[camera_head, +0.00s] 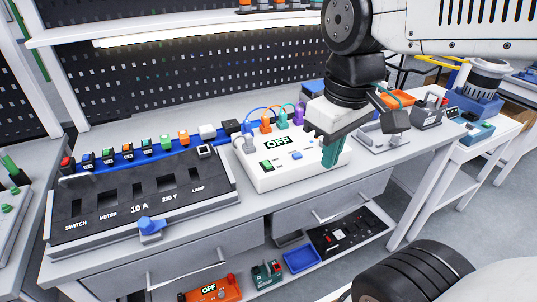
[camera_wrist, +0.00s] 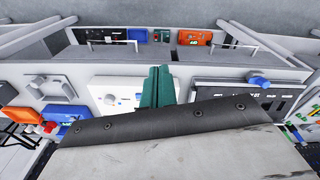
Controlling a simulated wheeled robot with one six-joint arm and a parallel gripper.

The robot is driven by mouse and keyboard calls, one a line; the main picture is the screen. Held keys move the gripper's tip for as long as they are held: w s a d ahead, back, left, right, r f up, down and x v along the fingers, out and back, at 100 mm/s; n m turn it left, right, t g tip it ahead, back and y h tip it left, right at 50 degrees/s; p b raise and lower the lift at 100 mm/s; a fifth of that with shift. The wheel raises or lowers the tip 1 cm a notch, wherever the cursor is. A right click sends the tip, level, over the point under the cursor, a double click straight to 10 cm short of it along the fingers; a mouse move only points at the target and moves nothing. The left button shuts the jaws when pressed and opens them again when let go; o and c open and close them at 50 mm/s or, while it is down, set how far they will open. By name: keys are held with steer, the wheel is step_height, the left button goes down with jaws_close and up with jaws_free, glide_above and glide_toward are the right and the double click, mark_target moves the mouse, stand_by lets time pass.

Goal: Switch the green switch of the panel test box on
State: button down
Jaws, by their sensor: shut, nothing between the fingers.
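The panel test box (camera_head: 262,183) is a white box on the workbench with a sign reading OFF. Its green switch (camera_head: 267,165) is on the left part of the front face, and a small blue part (camera_head: 297,155) sits to the right of it. Coloured plugs with cables stand along its back edge. My gripper (camera_head: 332,158) has teal fingers, shut and empty, at the right end of the box, right of the green switch; I cannot tell whether they touch the box. In the wrist view the fingers (camera_wrist: 157,84) are in front of the white box (camera_wrist: 105,84), and the green switch is not visible.
A black-topped panel (camera_head: 150,195) with a blue knob (camera_head: 151,225) fills the bench's left side. A grey fixture (camera_head: 385,140) stands right of my gripper. The lower shelf holds an orange box (camera_head: 215,290) and a blue tray (camera_head: 301,258). A pegboard stands behind.

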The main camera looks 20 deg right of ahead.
steer(key=w+a+r+n+g, duration=0.1)
steer(key=w+r+n, duration=0.1)
steer(key=w+n, duration=0.75)
steer(key=n+g, duration=0.1)
steer(key=n, duration=0.5)
glide_above(268, 166)
steer(key=w, duration=0.2)
steer(key=shift+w+f+m, duration=0.1)
steer(key=shift+f+m, duration=0.15)
steer(key=shift+f, duration=0.55)
steer(key=shift+f, duration=0.1)
steer(key=f, duration=0.4)
steer(key=s+f, duration=0.1)
steer(key=f, duration=0.8)
steer(key=shift+s+f, duration=0.35)
